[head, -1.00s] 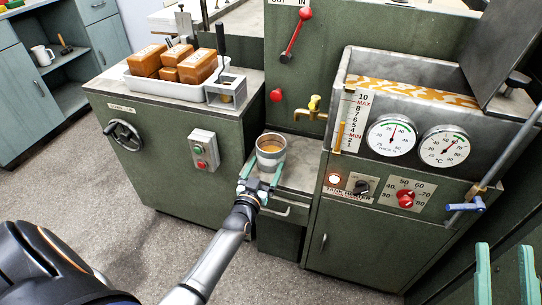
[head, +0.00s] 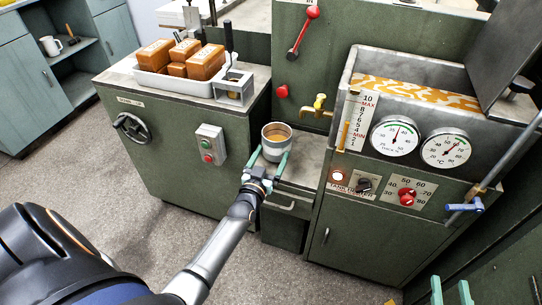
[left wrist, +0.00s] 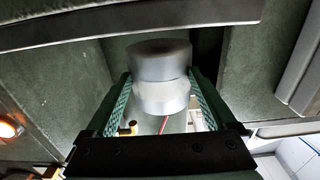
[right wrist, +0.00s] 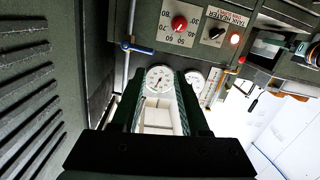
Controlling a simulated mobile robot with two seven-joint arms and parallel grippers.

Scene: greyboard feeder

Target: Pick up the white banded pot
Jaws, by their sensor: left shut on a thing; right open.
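The white banded pot (head: 277,142) is a round, open-topped pot with pale and grey bands, below the brass tap in the head view. My left gripper (head: 269,163) reaches it from the front and is shut on it, one finger on each side. In the left wrist view the pot (left wrist: 160,95) sits between the fingers of the left gripper (left wrist: 160,110). Whether its base touches the grey ledge (head: 303,174) is hard to tell. My right gripper (head: 452,292) is open and empty at the lower right of the head view, and shows in the right wrist view (right wrist: 160,105).
The brass tap (head: 319,108) hangs just right of and above the pot. The tank cabinet (head: 350,235) with two gauges (head: 395,135) stands to the right. A left cabinet carries a white tray (head: 165,83) of brown blocks. Open floor (head: 100,200) lies front left.

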